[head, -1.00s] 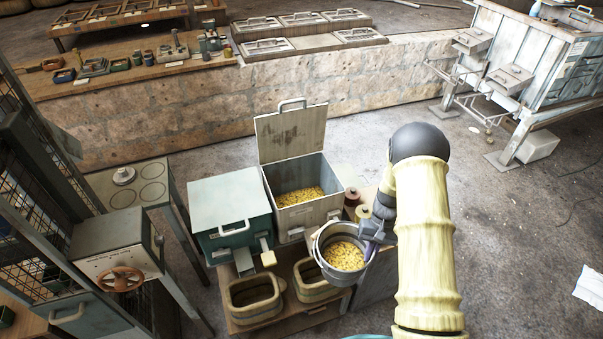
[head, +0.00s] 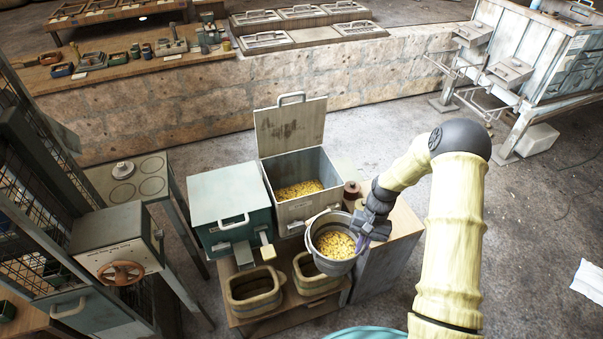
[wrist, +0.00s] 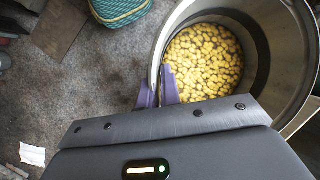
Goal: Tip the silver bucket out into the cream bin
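Some yellow pieces lie inside the bin. The bucket hides part of the bin's front right edge.
A teal bin (head: 232,205) with a closed lid stands left of the cream bin. Two wooden tubs (head: 254,292) sit on a low shelf in front. Dark red-topped jars (head: 352,190) stand right of the cream bin. A wooden cabinet (head: 395,235) is under my arm.

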